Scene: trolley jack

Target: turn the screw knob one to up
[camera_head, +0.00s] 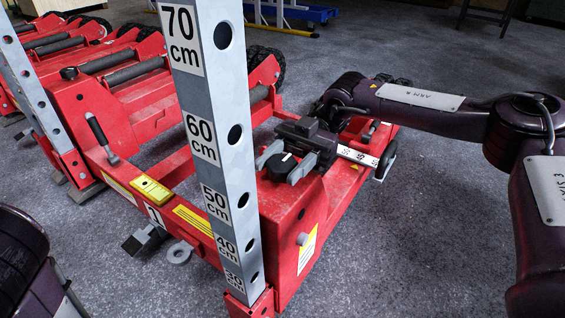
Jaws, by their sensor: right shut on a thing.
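The red trolley jack (290,225) stands on the floor in the middle of the view. A round black screw knob (280,167) with a small white mark sits on top of its red housing, just right of the grey post. My right gripper (284,167) comes in from the right and is shut on the knob, with one grey finger on each side of it. The gripper body hides the area behind the knob. Part of my left arm shows at the lower left edge, but its gripper is out of view.
A tall grey post (220,120) with height labels from 30 to 70 cm rises close to the left of the knob. A yellow block (151,189) and a black-handled lever (100,135) are further left. Bare floor (420,250) lies to the right.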

